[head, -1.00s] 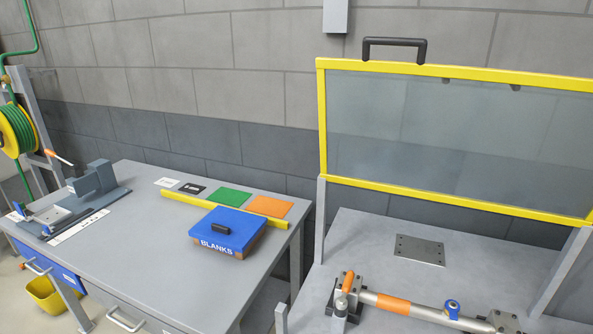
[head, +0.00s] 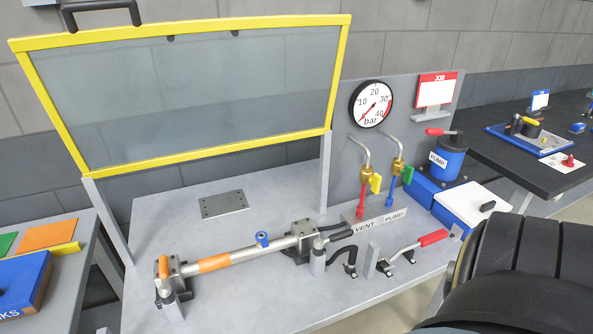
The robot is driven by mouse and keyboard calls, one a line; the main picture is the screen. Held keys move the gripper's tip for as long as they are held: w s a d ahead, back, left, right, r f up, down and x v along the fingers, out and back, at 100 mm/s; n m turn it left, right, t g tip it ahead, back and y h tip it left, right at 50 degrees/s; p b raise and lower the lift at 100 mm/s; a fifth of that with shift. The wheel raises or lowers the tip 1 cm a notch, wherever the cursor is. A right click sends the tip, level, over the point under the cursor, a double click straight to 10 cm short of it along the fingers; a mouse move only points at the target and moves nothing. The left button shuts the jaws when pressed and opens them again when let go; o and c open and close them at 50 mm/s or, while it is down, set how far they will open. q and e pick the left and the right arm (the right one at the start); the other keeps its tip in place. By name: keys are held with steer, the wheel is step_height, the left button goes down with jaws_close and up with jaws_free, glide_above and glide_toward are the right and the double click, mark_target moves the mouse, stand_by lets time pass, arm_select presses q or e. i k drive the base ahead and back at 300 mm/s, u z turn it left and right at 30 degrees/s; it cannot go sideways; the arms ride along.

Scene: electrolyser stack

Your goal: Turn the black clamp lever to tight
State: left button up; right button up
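The black clamp lever (head: 338,236) is at the right end of a long metal tube (head: 240,256) on the grey bench. It sits on top of a short grey post (head: 318,260) beside the dark end block (head: 300,232) and points to the right, roughly level. An orange lever (head: 163,268) stands upright at the tube's left end. Neither of my grippers shows in the head view. I cannot tell from this frame how tight the black lever is.
A raised yellow-framed clear guard (head: 190,95) stands behind the tube. A red-handled toggle clamp (head: 432,238), a black hose (head: 350,258), VENT and PUMP valves (head: 375,180), a gauge (head: 371,104) and a blue pump (head: 447,160) are at the right. The bench front is clear.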

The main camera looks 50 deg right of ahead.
mark_target(318, 243)
steer(key=z, duration=1.8)
steer(key=k, duration=0.5)
steer(key=u, duration=0.15)
steer(key=i, duration=1)
steer(key=u, duration=0.1)
